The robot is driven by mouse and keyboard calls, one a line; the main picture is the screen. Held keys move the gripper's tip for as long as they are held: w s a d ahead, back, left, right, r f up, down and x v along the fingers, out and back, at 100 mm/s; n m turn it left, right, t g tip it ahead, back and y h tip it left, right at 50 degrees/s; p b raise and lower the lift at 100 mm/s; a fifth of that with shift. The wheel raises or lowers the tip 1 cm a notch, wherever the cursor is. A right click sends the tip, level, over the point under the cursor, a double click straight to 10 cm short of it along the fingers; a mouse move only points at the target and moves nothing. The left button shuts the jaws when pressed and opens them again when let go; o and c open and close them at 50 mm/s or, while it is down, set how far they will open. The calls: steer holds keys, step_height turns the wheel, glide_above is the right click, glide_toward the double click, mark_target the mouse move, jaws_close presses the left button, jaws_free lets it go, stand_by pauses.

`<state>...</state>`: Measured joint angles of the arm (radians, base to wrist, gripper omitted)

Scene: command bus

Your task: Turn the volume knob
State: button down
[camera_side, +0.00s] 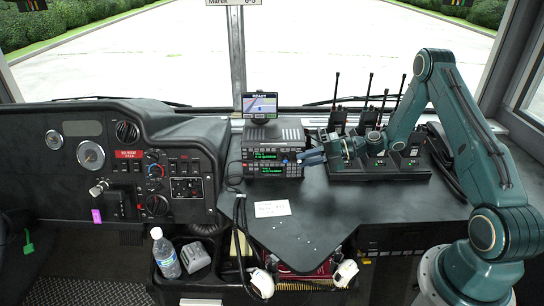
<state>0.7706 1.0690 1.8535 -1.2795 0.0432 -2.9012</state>
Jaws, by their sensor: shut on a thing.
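A stacked two-way radio unit (268,160) with green lit displays sits at the left of the dark desk (330,215). My gripper (303,158) comes in from the right and is at the right end of the radio's front. Its blue-grey fingers are shut at the radio's edge, where they appear to hold the volume knob. The knob itself is hidden by the fingers, so its angle cannot be read.
A small screen (260,105) stands on top of the radio. Several handheld radios with tall antennas stand in a black charger (350,173) beneath my arm. A paper card (272,209) lies on the desk. A coiled cord hangs left of the radio. The front desk is mostly clear.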

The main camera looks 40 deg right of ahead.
steer(key=shift+d+f+t+y, duration=0.15)
steer(key=shift+t+y, duration=0.15)
steer(key=shift+t, duration=0.2)
steer(key=c, duration=1.6)
jaws_free()
steer(key=shift+s, duration=0.1)
steer(key=shift+v, duration=3.6)
